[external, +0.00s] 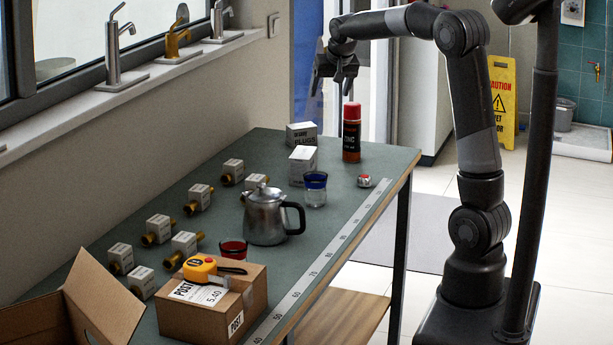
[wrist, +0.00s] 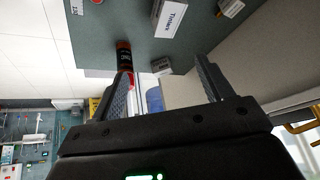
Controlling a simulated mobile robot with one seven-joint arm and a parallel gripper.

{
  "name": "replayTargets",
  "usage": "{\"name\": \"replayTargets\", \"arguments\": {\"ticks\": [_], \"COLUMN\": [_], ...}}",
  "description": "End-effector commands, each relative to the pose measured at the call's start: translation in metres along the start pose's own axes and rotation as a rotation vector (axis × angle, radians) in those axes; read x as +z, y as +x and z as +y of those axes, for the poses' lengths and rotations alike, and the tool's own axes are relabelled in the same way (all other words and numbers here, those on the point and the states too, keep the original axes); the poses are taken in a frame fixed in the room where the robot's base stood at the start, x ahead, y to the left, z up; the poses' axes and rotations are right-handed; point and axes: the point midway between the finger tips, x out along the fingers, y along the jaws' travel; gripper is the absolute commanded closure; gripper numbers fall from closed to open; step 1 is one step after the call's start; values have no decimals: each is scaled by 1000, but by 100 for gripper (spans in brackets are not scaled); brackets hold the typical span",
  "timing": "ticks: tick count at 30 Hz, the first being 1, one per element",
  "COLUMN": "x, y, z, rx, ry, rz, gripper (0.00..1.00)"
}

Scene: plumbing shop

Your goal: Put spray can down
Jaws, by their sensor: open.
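The spray can (external: 351,143), dark with a red cap and orange-red lettering, stands upright at the far right end of the green-grey table (external: 345,215). My gripper (external: 335,84) is open and empty, above and slightly left of the can's cap in the external view. A small gap shows between the fingers and the can. In the wrist view the open fingers (wrist: 168,75) spread wide, and the can (wrist: 124,56) shows beyond the left finger, not between the fingers. That finger hides part of the can.
White boxes (external: 303,163) stand left of the can, with a blue-rimmed glass (external: 315,190) and a small red-and-white item (external: 364,181) in front. A metal pot (external: 265,217), brass fittings and a carton (external: 212,310) occupy the nearer table. A strip along the right edge is mostly clear.

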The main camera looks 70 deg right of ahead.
Motion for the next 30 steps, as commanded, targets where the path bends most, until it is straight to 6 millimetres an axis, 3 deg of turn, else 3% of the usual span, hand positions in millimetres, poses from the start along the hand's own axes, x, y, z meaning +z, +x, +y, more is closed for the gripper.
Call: {"name": "replayTargets", "arguments": {"ticks": [3,9,15,21,25,30], "x": [51,141,234,320,357,378], "y": [-40,-90,-127,-145,-146,-146], "z": [-23,-44,-44,-28,-17,-9], "rx": [-72,-177,-269,-340,-368,-383], "ry": [-106,-296,-495,-686,-772,-825], "rz": [-14,-35,-41,-38,-33,-29], "gripper": [27,27,27,27,27,27]}}
